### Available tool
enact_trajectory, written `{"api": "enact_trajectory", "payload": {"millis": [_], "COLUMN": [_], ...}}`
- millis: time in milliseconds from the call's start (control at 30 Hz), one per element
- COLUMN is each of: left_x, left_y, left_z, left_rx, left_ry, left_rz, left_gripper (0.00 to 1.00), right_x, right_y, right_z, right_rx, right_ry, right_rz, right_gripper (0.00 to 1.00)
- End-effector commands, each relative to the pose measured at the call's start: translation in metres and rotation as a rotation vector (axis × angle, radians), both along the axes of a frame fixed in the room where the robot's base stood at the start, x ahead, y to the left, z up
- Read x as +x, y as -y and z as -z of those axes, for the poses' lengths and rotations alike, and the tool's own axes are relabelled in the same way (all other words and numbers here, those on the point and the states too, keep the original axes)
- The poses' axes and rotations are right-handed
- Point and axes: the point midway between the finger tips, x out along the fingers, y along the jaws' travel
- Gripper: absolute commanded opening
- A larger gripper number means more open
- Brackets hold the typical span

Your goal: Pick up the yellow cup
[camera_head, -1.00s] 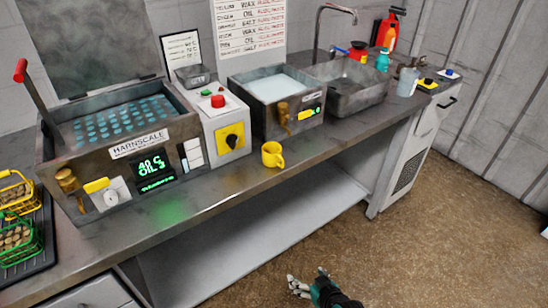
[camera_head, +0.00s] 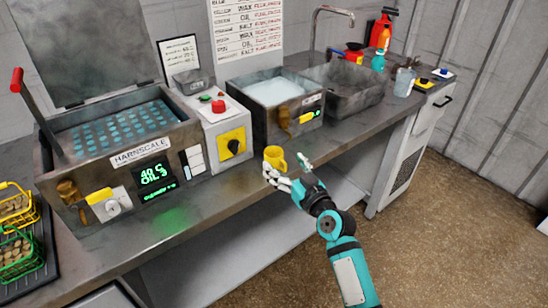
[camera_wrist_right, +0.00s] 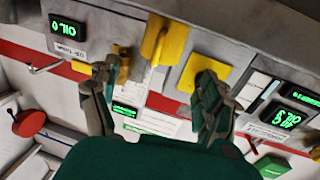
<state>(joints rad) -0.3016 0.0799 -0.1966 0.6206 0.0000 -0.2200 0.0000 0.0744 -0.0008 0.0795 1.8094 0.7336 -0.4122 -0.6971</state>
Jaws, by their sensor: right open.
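The yellow cup (camera_head: 274,157) stands upright near the front edge of the steel counter, its handle towards the right. My right gripper (camera_head: 286,170) is open at the counter edge, just in front of the cup. One finger is near the cup's lower front and the other is to its right. The gripper looks empty, and I cannot tell whether it touches the cup. In the right wrist view the open fingers (camera_wrist_right: 160,75) are apart, with yellow shapes beyond them; I cannot tell which is the cup. My left gripper is not in view.
Behind the cup are a control box (camera_head: 222,132) with a yellow switch and a tank of pale liquid (camera_head: 287,127). The Harnscale bath (camera_head: 95,165) stands left, wire baskets (camera_head: 22,250) further left. A sink (camera_head: 345,98) is to the right. The counter edge left of the cup is clear.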

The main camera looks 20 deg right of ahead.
Motion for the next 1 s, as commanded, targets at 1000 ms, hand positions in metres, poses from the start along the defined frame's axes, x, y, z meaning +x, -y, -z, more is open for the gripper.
{"api": "enact_trajectory", "payload": {"millis": [1000], "left_x": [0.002], "left_y": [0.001], "left_z": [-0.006], "left_rx": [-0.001], "left_ry": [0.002], "left_rz": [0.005], "left_gripper": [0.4], "right_x": [0.069], "right_y": [-0.011], "right_z": [0.005], "right_rx": [0.0], "right_ry": [-0.001], "right_rz": [0.001], "right_gripper": [0.65]}}
